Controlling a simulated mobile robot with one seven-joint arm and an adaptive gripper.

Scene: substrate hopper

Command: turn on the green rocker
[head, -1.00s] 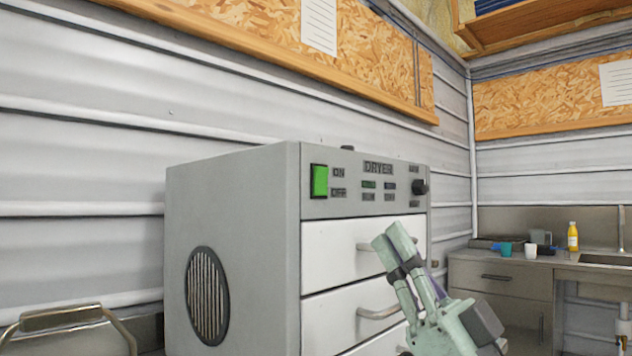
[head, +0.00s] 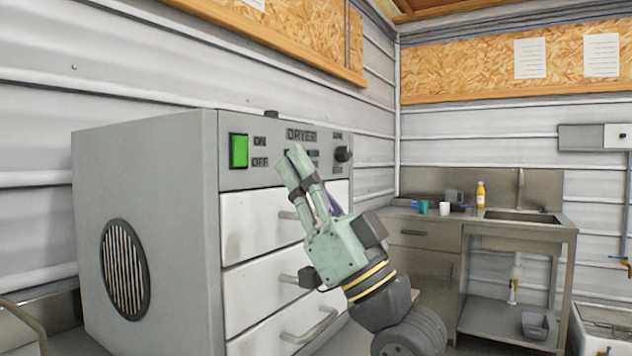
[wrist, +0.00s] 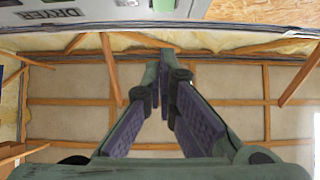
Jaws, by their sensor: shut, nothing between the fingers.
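The green rocker (head: 238,151) sits in a dark frame at the upper left of the dryer's front panel, beside the ON and OFF labels. Its exact tilt is hard to tell. The grey dryer (head: 150,165) fills the left half of the head view. My gripper (head: 290,160) is shut and empty, pointing up in front of the panel, to the right of the rocker and apart from it in the picture. In the wrist view the fingertips (wrist: 167,52) meet. The dryer's panel with its lettering shows upside down along the top edge there.
White drawers with handles (head: 310,332) lie below the panel. A black knob (head: 343,154) is at the panel's right. A steel sink counter (head: 470,219) with a yellow bottle (head: 480,195) and cups stands at the right. The space left of my gripper before the panel looks clear.

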